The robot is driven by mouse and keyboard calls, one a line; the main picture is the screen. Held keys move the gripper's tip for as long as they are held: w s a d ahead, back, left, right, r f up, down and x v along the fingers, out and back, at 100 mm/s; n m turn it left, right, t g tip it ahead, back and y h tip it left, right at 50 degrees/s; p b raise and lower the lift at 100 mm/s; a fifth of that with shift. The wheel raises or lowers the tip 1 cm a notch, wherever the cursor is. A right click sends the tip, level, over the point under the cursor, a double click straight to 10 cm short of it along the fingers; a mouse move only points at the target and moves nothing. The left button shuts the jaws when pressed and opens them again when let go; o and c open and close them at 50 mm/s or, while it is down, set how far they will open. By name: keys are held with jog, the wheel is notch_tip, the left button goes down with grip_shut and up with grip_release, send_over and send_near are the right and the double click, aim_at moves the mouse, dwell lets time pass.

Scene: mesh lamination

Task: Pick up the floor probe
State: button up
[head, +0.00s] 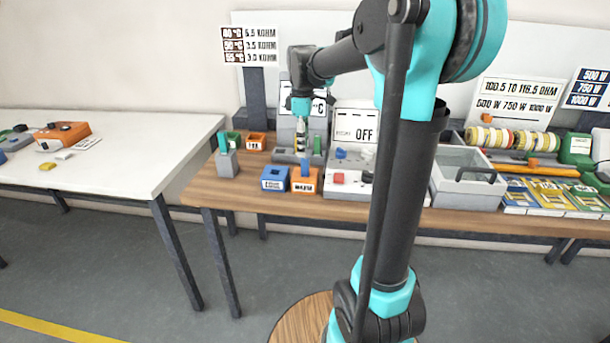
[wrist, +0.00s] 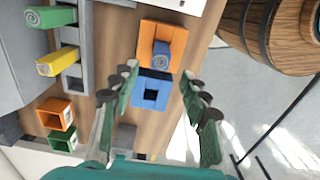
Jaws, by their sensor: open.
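Several coloured upright pegs stand here, and I cannot tell which is the floor probe. A blue peg (wrist: 161,61) sits in an orange block (wrist: 150,30); it also shows in the head view (head: 306,168). A green peg (wrist: 58,15) and a yellow peg (wrist: 60,61) stand in a grey holder (wrist: 75,80). My gripper (wrist: 160,93) is open and empty above the table. The blue block (wrist: 137,91) with an empty square hole shows between its fingers.
Small orange (wrist: 56,111) and green (wrist: 64,140) sockets stand behind. To the right in the head view are a control panel (head: 350,178), a grey tray (head: 463,190) and printed cards. A white table (head: 110,140) is at the left. My arm hides part of the bench.

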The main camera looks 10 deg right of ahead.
aim_at(305, 159)
jog(key=shift+s+d+f, duration=0.1)
jog(key=shift+d+f, duration=0.05)
jog(key=shift+f, duration=1.25)
jog(key=shift+d+f, duration=0.15)
jog(key=shift+f, duration=1.25)
grip_shut()
